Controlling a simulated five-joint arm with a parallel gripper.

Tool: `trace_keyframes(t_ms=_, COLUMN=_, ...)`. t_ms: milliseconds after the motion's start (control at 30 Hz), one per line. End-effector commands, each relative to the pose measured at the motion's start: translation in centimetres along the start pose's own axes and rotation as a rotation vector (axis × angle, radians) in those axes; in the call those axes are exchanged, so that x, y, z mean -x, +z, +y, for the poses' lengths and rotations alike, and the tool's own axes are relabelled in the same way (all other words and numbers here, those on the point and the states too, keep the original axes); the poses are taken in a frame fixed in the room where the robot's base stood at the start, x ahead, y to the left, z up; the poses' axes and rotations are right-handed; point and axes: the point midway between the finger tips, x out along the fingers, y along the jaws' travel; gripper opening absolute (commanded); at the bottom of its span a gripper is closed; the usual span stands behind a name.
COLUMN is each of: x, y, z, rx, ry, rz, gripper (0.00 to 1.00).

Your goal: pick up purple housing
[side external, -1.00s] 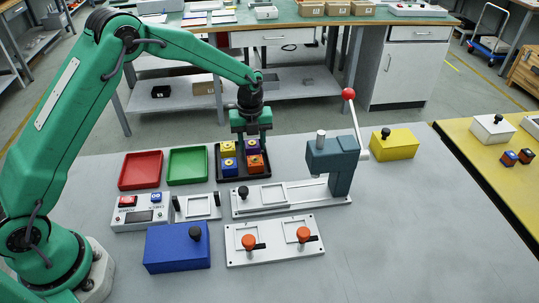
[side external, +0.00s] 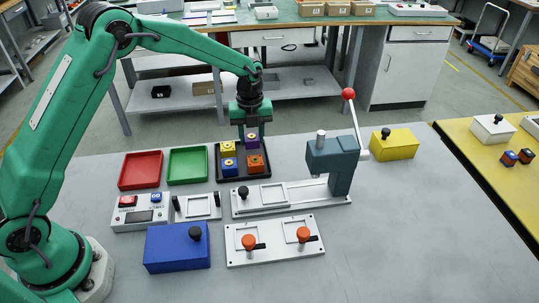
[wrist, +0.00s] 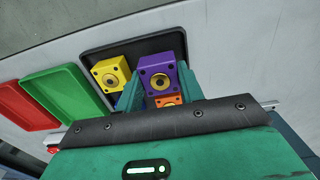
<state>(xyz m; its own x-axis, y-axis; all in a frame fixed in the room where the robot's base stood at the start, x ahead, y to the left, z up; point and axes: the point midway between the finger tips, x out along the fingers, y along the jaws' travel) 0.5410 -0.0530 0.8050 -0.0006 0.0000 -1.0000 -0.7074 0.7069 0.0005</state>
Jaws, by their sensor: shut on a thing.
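The purple housing (wrist: 158,75) is a small block with a round brass-coloured centre. It is held between the fingers of my gripper (wrist: 158,88) in the wrist view. In the side view the purple housing (side external: 252,139) hangs just below my gripper (side external: 251,125), raised above the black tray (side external: 218,178). My gripper is shut on it.
A red tray (side external: 141,170) and a green tray (side external: 188,166) lie left of the black tray. A grey lever press (side external: 335,160) with a red-knobbed handle stands to the right. White fixture plates (side external: 274,258), a blue block (side external: 178,250) and a yellow block (side external: 400,144) are around. The table's right front is clear.

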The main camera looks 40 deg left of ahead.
Motion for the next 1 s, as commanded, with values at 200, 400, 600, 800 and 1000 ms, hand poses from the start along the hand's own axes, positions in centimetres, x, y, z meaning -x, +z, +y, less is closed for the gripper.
trace_keyframes(t_ms=200, x=2.9, y=-2.0, z=-0.4, rx=-0.004, ry=-0.003, rz=-0.002, gripper=0.12)
trace_keyframes(t_ms=400, x=5.0, y=-5.5, z=-0.9, rx=-0.004, ry=-0.003, rz=-0.002, gripper=0.12)
trace_keyframes(t_ms=600, x=6.8, y=-8.7, z=-1.4, rx=-0.003, ry=-0.002, rz=-0.002, gripper=0.12)
trace_keyframes(t_ms=800, x=8.1, y=-10.8, z=-1.6, rx=-0.002, ry=-0.002, rz=-0.001, gripper=0.12)
trace_keyframes(t_ms=1000, x=8.5, y=-11.5, z=-1.7, rx=0.000, ry=0.000, rz=0.000, gripper=0.12)
